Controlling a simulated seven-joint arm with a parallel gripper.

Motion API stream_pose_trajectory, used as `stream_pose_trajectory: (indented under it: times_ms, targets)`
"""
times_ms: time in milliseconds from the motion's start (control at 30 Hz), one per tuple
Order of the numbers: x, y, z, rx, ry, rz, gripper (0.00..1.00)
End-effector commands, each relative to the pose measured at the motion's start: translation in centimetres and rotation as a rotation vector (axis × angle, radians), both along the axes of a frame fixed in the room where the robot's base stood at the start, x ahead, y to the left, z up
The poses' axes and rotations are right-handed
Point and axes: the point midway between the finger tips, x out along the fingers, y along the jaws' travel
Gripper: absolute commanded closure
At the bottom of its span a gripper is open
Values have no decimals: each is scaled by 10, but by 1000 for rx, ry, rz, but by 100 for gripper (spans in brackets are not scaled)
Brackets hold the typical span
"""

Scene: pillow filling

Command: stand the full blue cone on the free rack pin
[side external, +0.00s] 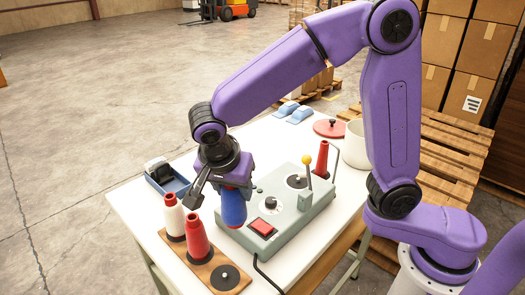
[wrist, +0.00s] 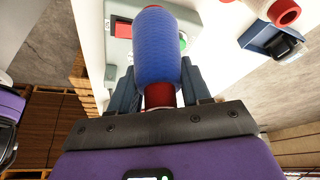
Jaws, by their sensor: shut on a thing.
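My gripper (side external: 229,180) is shut on the red neck of the blue cone (side external: 233,207), which hangs about upright below it. In the wrist view the gripper (wrist: 160,92) has a finger on each side of the red neck, with the wound blue body (wrist: 157,50) beyond. The cone is near the machine's left front side, behind the rack; its height above the table is hard to tell. The wooden rack (side external: 203,268) carries a white cone (side external: 174,217) and a red cone (side external: 197,240). Its free pin (side external: 225,277) stands on a dark disc at the near right end.
The grey-green winding machine (side external: 290,215) has a red button, a yellow-knobbed lever and a red cone (side external: 321,160) at its back. A blue tray (side external: 170,180) holds a black object at the left. A white pot (side external: 356,145) and red lid (side external: 329,128) are at the back.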

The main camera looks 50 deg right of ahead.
Motion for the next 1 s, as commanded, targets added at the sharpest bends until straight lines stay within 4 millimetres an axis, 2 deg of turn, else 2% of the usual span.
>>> stream_pose_trajectory:
  times_ms: [33, 100, 300, 467, 1000]
  targets:
    - [-8, 18, -5, -2, 1, 34, 87]
    - [-17, 36, -9, -1, 1, 63, 87]
    - [-34, 66, -18, -1, 0, 113, 87]
    - [-37, 72, -23, -2, 0, 123, 87]
    - [-37, 71, -61, -2, 0, 122, 87]
